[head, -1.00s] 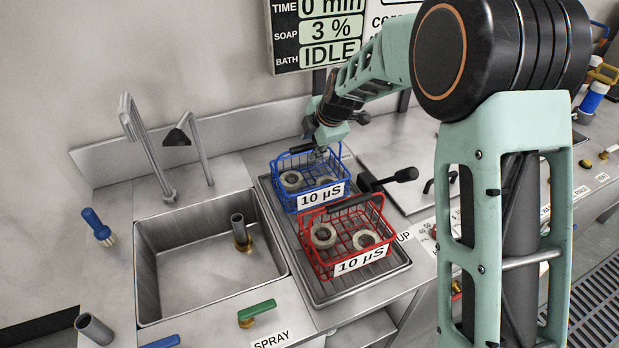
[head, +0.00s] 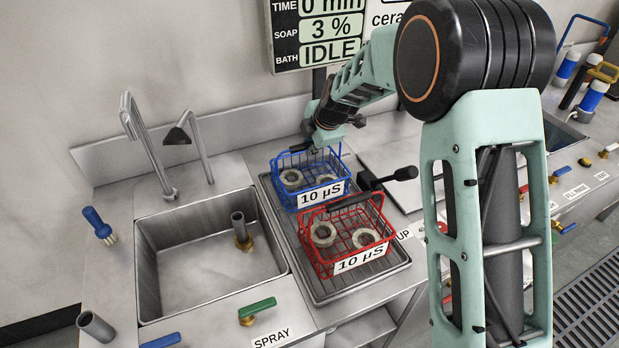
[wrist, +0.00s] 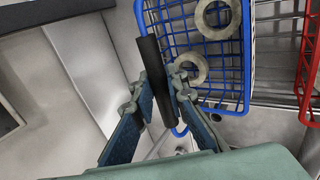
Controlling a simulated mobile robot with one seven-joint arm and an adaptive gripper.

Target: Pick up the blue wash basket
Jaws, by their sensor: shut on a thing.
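The blue wash basket (head: 325,195) is a wire basket with grey rings inside and a "10 µS" label on its front. It is at the back of the metal drain tray (head: 340,290), and I cannot tell whether it touches the tray. My gripper (head: 318,150) is above its back-left side. In the wrist view, my gripper (wrist: 156,92) is shut on the dark handle bar (wrist: 150,60) of the blue basket (wrist: 247,75), which shows to the right of the fingers.
A red wire basket (head: 319,262) with rings and a "10 µS" label stands close in front of the blue one. A sink (head: 205,285) with taps is to the left. A flat metal surface (head: 385,175) lies to the right.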

